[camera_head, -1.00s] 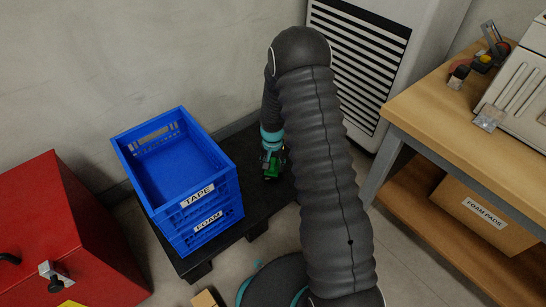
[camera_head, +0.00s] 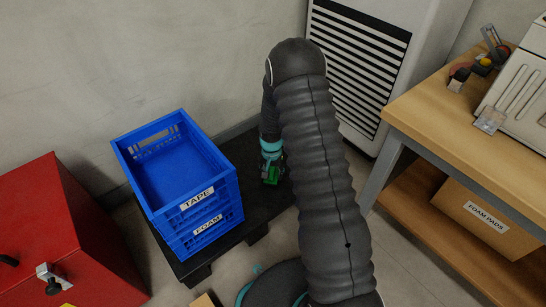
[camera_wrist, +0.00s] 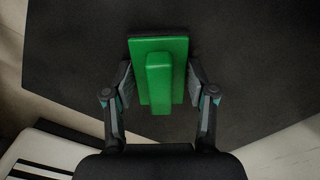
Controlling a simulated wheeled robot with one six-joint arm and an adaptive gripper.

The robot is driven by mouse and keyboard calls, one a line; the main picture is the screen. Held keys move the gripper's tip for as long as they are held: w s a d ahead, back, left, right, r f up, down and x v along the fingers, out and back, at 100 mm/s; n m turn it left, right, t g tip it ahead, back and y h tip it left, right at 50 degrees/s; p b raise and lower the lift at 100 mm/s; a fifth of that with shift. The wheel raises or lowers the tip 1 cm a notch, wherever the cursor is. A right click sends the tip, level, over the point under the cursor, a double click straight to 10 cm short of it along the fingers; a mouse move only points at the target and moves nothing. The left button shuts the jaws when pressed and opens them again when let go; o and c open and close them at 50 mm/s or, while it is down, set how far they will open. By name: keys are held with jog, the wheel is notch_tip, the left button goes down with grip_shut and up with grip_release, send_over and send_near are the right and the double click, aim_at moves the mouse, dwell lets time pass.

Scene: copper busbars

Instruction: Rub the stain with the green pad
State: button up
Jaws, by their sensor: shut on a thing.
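The green pad (camera_wrist: 160,80) is a flat green block with a raised grip along its middle and a dark layer at its far edge. My gripper (camera_wrist: 160,85) is shut on it, with one finger on each side. In the head view the green pad (camera_head: 271,174) shows small below my gripper (camera_head: 271,160), at or just over the black platform (camera_head: 258,205). I cannot tell if the pad touches the platform. No stain shows in either view; the pad or my arm may hide it.
Stacked blue crates (camera_head: 190,225), labelled TAPE and FOAM, stand on the platform left of my gripper. A white slatted cabinet (camera_head: 360,60) is behind. A wooden workbench (camera_head: 450,130) is at right, with a FOAM PADS box (camera_head: 485,220) below. A red cabinet (camera_head: 70,240) is at left.

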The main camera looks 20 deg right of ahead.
jog(key=shift+w+d, duration=0.1)
jog(key=shift+d, duration=0.3)
notch_tip(320, 180, up, 3)
jog(key=shift+r+p, duration=0.15)
jog(key=shift+p, duration=0.45)
jog(key=shift+a+r+p, duration=0.2)
jog(key=shift+r+p, duration=0.2)
jog(key=shift+r, duration=0.15)
jog(key=shift+r+p, duration=1.05)
jog(key=shift+r, duration=1)
jog(key=shift+f, duration=0.1)
